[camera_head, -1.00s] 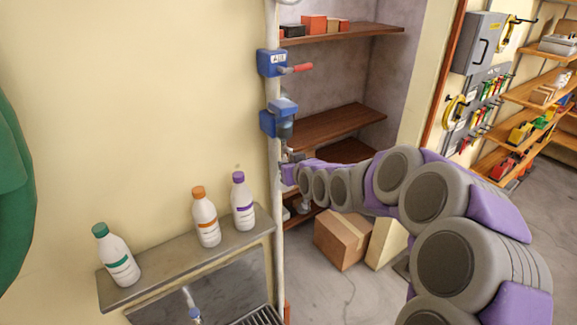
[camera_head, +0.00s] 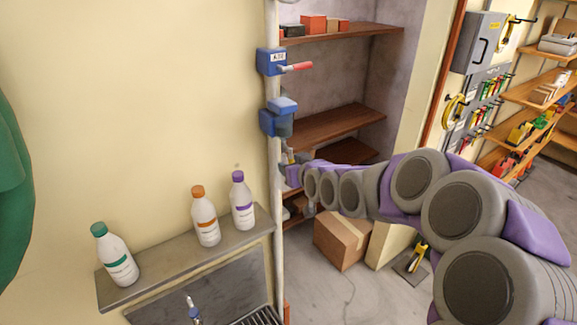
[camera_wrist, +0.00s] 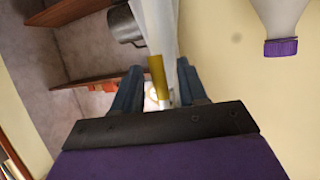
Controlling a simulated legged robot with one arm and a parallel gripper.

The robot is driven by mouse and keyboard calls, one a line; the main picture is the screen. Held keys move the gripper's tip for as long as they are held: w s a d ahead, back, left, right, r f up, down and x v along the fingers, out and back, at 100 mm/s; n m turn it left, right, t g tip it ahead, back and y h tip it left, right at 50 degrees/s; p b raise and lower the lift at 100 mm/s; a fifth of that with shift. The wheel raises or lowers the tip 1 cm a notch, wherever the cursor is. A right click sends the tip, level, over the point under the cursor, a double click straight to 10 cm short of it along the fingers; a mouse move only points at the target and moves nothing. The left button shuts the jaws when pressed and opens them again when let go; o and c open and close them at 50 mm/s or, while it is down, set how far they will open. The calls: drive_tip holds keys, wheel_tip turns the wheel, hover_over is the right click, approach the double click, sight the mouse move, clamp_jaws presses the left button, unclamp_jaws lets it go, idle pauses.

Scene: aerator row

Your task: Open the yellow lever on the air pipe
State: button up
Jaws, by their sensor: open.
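The white air pipe (camera_head: 273,200) runs upright along the wall edge in the head view; a pale pipe-like length (camera_wrist: 160,25) shows in the wrist view. The yellow lever (camera_wrist: 157,76) lies between the two blue fingers of my gripper (camera_wrist: 160,88), with visible space on both sides. My gripper is open. Whether a finger touches the lever cannot be told. In the head view my gripper (camera_head: 287,170) is beside the pipe, below the lower blue box, and the lever is too small there to make out clearly.
A blue box (camera_head: 271,61) with a red lever (camera_head: 298,67) sits higher on the pipe, above a second blue box (camera_head: 277,120). Several bottles stand on a metal shelf (camera_head: 180,262) at left. Wooden shelves (camera_head: 330,125) and a cardboard box (camera_head: 342,240) lie behind my arm.

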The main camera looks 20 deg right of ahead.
drive_tip(key=b+v, duration=0.2)
drive_tip(key=v, duration=1.2)
drive_tip(key=shift+s+f, duration=0.1)
drive_tip(key=s+a+f+g+b, duration=0.2)
drive_tip(key=s+f+g+b, duration=0.15)
drive_tip(key=s+f, duration=0.4)
drive_tip(key=s+a+f+g+h+b, duration=0.1)
drive_tip(key=s+a+f+g+b, duration=0.2)
drive_tip(key=s+f, duration=0.45)
drive_tip(key=s+a+f+g+b, duration=0.1)
drive_tip(key=s+f+g+b, duration=0.35)
drive_tip(key=f, duration=0.45)
drive_tip(key=s+f+m+g+h+b, duration=0.1)
drive_tip(key=s+f+g+b, duration=0.3)
drive_tip(key=s, duration=1)
wheel_tip(320, 180, down, 2)
drive_tip(key=shift+a+m, duration=0.15)
drive_tip(key=shift+m, duration=0.15)
